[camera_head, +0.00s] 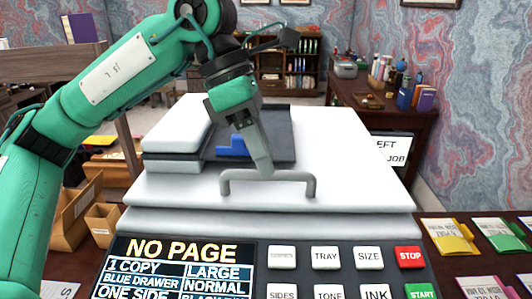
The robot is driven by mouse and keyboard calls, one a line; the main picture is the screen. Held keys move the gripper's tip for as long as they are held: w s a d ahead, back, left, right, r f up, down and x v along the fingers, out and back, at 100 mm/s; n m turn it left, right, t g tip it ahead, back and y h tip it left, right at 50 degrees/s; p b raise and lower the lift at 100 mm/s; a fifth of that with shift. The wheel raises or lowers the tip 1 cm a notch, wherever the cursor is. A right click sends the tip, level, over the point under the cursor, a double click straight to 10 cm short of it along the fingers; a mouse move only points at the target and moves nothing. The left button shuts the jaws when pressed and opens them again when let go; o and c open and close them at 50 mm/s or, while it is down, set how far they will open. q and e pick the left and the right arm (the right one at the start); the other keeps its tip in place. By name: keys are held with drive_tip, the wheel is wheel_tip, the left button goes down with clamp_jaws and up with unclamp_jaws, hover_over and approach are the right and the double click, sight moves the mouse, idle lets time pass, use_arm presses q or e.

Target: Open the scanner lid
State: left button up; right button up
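The scanner (165,221) is a bulky white machine in the middle of the camera_head view. Its white lid (345,160) looks flat and closed, with a grey bar handle (301,176) near the front edge. My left gripper (265,172) reaches down from above, its grey fingers at the middle of the handle. I see the fingers edge-on, so I cannot tell whether they are closed around the bar or only touching it. My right gripper is out of view.
A control panel with a "NO PAGE" display (176,268) and several buttons, including a red STOP button (409,257), fronts the scanner. A dark tray (279,128) with a blue piece (231,149) is behind the lid's handle.

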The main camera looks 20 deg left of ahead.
use_arm(q)
drive_tip(key=shift+x, duration=0.85)
clamp_jaws()
drive_tip(key=shift+r, duration=0.1)
